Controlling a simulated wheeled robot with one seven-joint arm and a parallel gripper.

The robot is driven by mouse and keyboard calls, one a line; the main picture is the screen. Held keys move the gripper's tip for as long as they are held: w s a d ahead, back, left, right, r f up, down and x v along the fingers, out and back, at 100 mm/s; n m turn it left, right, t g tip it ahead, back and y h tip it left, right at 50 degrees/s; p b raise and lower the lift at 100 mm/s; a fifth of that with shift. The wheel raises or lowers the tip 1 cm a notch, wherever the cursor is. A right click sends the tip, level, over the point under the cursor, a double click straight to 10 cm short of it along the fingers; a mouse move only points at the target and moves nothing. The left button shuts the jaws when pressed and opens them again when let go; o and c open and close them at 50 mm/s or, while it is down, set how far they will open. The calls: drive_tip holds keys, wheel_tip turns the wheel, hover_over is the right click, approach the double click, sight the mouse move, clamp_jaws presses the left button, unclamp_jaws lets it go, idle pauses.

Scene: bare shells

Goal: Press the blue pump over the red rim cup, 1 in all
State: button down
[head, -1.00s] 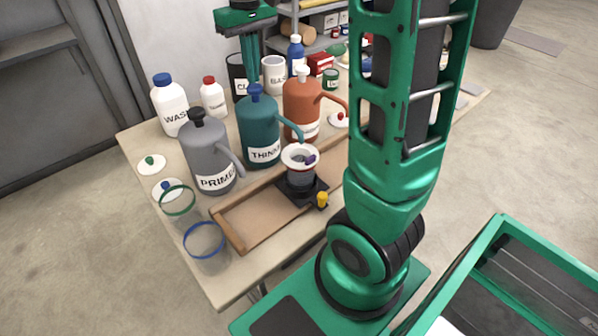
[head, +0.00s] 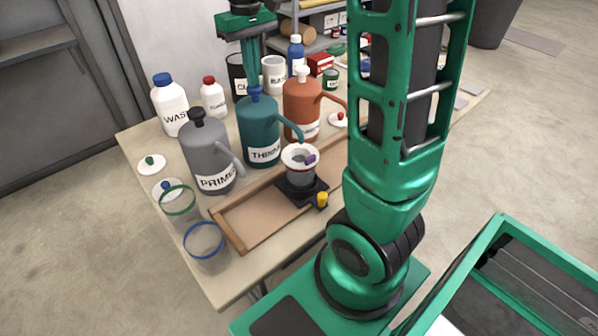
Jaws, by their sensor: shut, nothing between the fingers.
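The teal bottle (head: 258,135) labelled THINNER has a blue pump top (head: 256,93), and its spout reaches right. A cup (head: 300,175) stands on a black stand (head: 312,194) below and in front of the spout end. Its rim looks pale, and a red edge is hard to make out. Something small and purple shows at its rim. My gripper (head: 254,82) points down, shut and empty, with its fingertips at or just above the blue pump top. Whether they touch it I cannot tell for sure.
A grey PRIMER bottle (head: 206,155) stands left, and an orange bottle (head: 301,112) stands right of the teal one. Glasses with green (head: 177,198) and blue (head: 204,240) rims are at front left. A wooden tray (head: 222,228) lies in front. My arm hides the table's right part.

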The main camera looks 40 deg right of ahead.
drive_tip(key=shift+f, duration=0.9)
drive_tip(key=shift+r, duration=1.4)
drive_tip(key=shift+r, duration=3)
